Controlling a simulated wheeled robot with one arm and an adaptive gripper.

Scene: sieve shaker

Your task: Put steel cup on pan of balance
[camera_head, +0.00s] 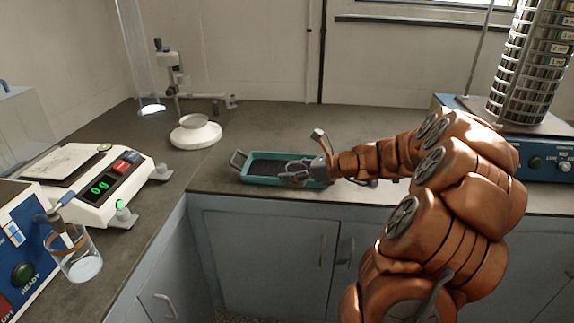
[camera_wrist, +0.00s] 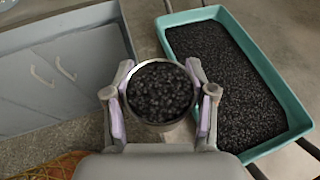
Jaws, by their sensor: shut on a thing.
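My gripper (camera_wrist: 160,88) is shut around the steel cup (camera_wrist: 156,126), one finger on each side of it in the wrist view. The cup is full of black granules and looks upright. In the head view my gripper (camera_head: 298,172) is at the teal tray near the counter's front edge; the cup is too small to make out clearly there. The balance (camera_head: 122,203) stands on the left counter with a lit green display. Its pan (camera_head: 45,178) is a flat plate with a pale sheet-like surface on top.
The teal tray (camera_wrist: 284,142) of black granules lies right of the cup in the wrist view. A white round stand with a dish (camera_head: 196,135) is between tray and balance. A glass beaker (camera_head: 82,262) stands before the balance. A sieve stack (camera_head: 530,65) is at right.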

